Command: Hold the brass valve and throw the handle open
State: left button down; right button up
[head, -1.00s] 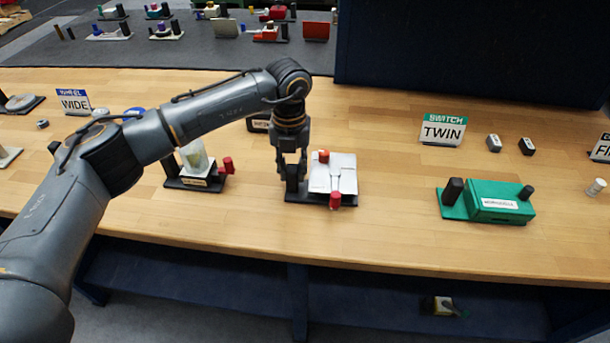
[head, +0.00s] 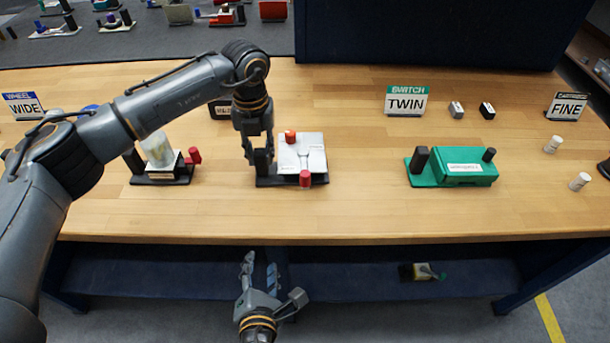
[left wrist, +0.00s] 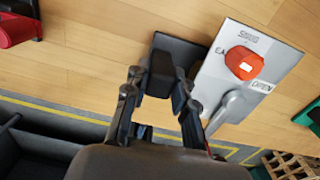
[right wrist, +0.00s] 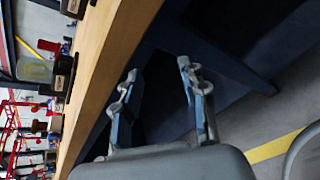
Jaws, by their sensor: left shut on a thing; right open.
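The valve unit has a silver-white plate (head: 313,150) with an orange knob (head: 290,136) on a black base (head: 280,181). A grey lever (left wrist: 231,104) on the plate ends in a red grip (head: 305,179) at the front edge in the head view. The left wrist view shows an "OPEN" label beside the lever. My left gripper (head: 260,163) is shut on the black post (left wrist: 160,74) at the unit's left side. My right gripper (head: 261,268) is open and empty, below and in front of the table edge; its spread fingers show in the right wrist view (right wrist: 160,75).
A unit with a clear cup and red grip (head: 194,156) stands left of the valve unit. A green unit (head: 465,173) stands to the right, with bare wood between. The table's front edge (head: 350,240) overhangs a dark lower shelf (head: 350,280).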

notch_tip(320, 180, up, 9)
jog(key=d+n+t+h, duration=0.2)
jog(key=d+n+t, duration=0.1)
jog(key=n+t+h, duration=0.1)
jog(key=n+h, duration=0.1)
jog(key=h, duration=0.1)
send_near(304, 182)
jog(key=x, duration=1.1)
grip_shut()
